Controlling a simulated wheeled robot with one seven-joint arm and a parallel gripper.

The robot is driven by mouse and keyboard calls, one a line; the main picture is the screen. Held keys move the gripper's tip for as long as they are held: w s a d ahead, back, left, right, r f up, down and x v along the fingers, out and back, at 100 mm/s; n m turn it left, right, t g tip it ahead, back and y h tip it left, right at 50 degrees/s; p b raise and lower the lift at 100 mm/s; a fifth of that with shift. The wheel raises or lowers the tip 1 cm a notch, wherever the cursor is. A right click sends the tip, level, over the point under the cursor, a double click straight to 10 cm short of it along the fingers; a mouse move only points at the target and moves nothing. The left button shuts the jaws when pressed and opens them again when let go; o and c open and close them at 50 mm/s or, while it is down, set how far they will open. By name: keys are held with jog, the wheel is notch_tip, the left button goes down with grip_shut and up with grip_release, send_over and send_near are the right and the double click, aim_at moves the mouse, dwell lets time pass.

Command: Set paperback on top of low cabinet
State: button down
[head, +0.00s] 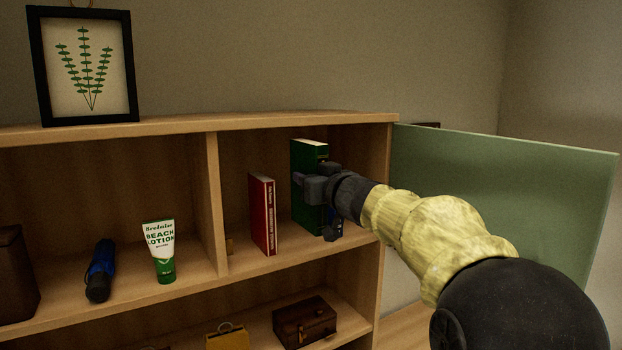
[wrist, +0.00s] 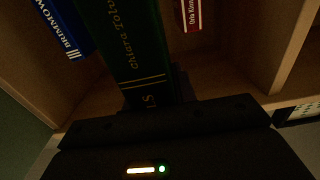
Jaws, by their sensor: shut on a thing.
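A green book (head: 306,160), possibly the paperback, stands upright in the upper right compartment of the wooden cabinet (head: 300,119). My gripper (head: 312,186) reaches into this compartment and is shut on the green book. In the wrist view the green book (wrist: 135,55) rises from between the jaws, its spine lettered in gold. A red book (head: 263,214) stands to the left, apart from the gripper. A blue book (wrist: 66,25) is close beside the green one in the wrist view; in the head view it is mostly hidden behind my gripper.
A framed plant picture (head: 84,65) stands on the cabinet's left top; the top right of it is clear. A green panel (head: 505,185) stands open at the right. A lotion tube (head: 161,250), blue umbrella (head: 100,268) and brown box (head: 305,320) sit on the shelves.

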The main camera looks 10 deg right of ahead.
jog(key=f, duration=0.2)
jog(key=shift+s+a+f, duration=0.15)
jog(key=shift+s+f, duration=0.2)
jog(key=shift+f, duration=0.05)
jog(key=s+f+m+h, duration=0.1)
jog(key=s+f, duration=0.4)
jog(key=f, duration=1.6)
jog(key=s+f+m+h, duration=0.1)
jog(key=s+f, duration=0.4)
jog(key=f, duration=1.7)
jog(key=s+f+m+h, duration=0.1)
jog(key=s+f+h, duration=0.2)
jog(key=f, duration=1.8)
jog(key=s, duration=0.3)
jog(key=shift+d+f+m+t+h, duration=0.15)
jog(key=shift+d+m+t+h, duration=0.15)
jog(key=shift+m, duration=0.1)
jog(key=shift+w, duration=0.1)
notch_tip(320, 180, down, 8)
jog(key=b, duration=0.8)
jog(key=shift+b, duration=0.35)
